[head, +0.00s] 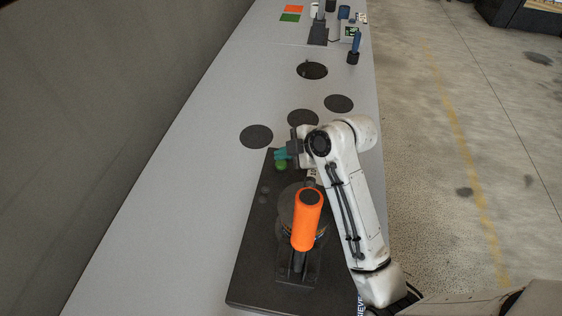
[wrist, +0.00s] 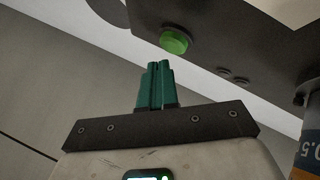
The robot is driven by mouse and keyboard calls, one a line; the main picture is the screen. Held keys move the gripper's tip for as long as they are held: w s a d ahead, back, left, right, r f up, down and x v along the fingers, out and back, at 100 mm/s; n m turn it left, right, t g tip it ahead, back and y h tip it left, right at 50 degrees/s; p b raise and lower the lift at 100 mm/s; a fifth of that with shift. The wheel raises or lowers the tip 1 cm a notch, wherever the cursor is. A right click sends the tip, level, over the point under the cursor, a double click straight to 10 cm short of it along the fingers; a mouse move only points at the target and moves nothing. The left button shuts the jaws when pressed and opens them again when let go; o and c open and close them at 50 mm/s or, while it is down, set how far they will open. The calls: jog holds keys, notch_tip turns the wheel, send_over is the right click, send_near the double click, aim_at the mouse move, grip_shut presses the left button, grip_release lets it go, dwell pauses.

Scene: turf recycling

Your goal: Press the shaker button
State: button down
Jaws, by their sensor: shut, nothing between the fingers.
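The shaker is a dark base plate (head: 250,260) on the long grey table, with an orange cylinder (head: 307,220) standing on its round platform. A green round button (head: 281,165) sits near the plate's far left corner. The button also shows in the wrist view (wrist: 175,42), just beyond the fingertips. My gripper (head: 280,155) has teal fingers, shut together and empty. In the wrist view my gripper (wrist: 158,68) points toward the button, with a small gap showing in the picture; I cannot tell whether it touches.
Dark discs (head: 257,136) lie on the table beyond the shaker. Orange (head: 293,14) and green (head: 290,17) squares, a blue-handled tool (head: 354,48) and other items stand at the far end. A wall (head: 120,90) runs along the left. The table left of the shaker is clear.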

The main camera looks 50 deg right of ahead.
jog(key=shift+f, duration=0.4)
